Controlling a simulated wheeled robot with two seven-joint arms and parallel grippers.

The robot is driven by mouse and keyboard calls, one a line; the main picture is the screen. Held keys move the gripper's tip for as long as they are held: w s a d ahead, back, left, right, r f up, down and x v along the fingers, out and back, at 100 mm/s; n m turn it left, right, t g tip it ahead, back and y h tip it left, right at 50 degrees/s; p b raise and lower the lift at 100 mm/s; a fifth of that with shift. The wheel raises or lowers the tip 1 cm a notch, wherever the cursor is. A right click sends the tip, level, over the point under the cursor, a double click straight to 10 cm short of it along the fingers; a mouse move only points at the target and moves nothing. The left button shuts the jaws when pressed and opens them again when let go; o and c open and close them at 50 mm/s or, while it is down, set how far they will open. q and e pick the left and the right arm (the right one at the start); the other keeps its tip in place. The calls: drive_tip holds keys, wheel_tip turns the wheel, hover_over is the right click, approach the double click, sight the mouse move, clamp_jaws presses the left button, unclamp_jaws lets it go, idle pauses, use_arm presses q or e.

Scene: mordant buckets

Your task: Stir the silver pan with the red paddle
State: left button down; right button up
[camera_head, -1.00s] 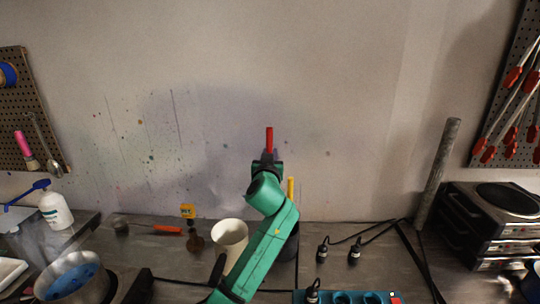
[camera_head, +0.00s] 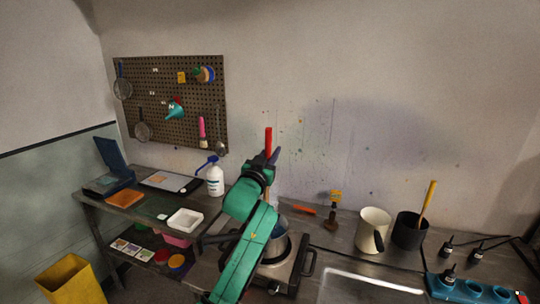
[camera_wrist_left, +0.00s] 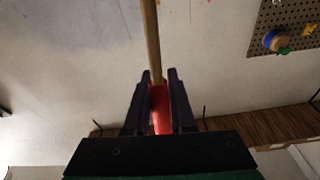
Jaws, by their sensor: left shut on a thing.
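My left gripper (camera_head: 268,160) is shut on the red paddle (camera_head: 268,138), whose red end stands up above the fingers. In the left wrist view, the gripper (camera_wrist_left: 158,85) has the paddle's red part (camera_wrist_left: 160,110) between its fingers, with a wooden shaft running beyond them. The silver pan (camera_head: 279,246) sits on a small stove behind my left arm, which hides its left side. The gripper appears above the pan in the picture; the paddle's lower end is hidden in the head view. My right gripper is not in view.
A stove (camera_head: 292,268) holds the pan. To its right stand a cream jug (camera_head: 374,229) and a black container (camera_head: 408,232) with a yellow stick. A spray bottle (camera_head: 215,181) and white tray (camera_head: 185,220) are left. A pegboard (camera_head: 165,90) hangs on the wall.

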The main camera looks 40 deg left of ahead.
use_arm(q)
drive_tip(key=shift+s+a, duration=0.3)
drive_tip(key=shift+s, duration=0.25)
drive_tip(key=shift+w+d+f, duration=0.15)
wheel_tip(320, 180, down, 14)
drive_tip(key=w+b, duration=0.1)
drive_tip(key=b, duration=1)
drive_tip(key=shift+w+d, duration=0.35)
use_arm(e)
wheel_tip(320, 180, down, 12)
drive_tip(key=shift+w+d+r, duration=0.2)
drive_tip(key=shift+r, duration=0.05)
use_arm(q)
drive_tip(key=shift+s, duration=0.1)
drive_tip(key=shift+d, duration=0.1)
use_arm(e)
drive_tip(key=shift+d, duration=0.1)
